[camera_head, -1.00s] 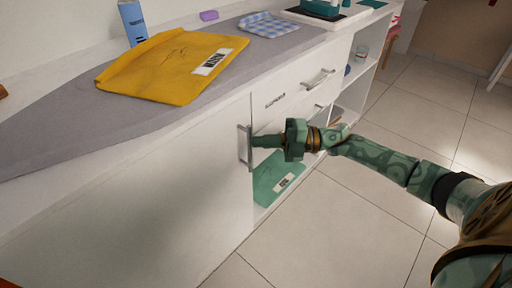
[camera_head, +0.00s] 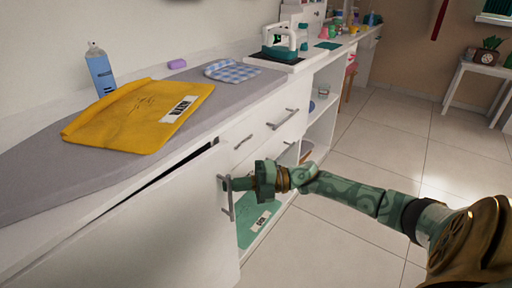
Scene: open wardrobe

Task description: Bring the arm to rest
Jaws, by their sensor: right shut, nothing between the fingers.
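My right arm comes in from the lower right. Its patterned green gripper (camera_head: 232,184) is shut, with its tip at the upright metal handle (camera_head: 226,198) of a white cabinet door (camera_head: 150,240). I cannot tell whether the tip touches the handle. The door stands ajar, with a dark gap along its top edge under the grey top. My left gripper is not in view.
A green labelled item (camera_head: 257,224) lies in the open compartment beside the door. Tiled floor (camera_head: 370,142) is clear on the right.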

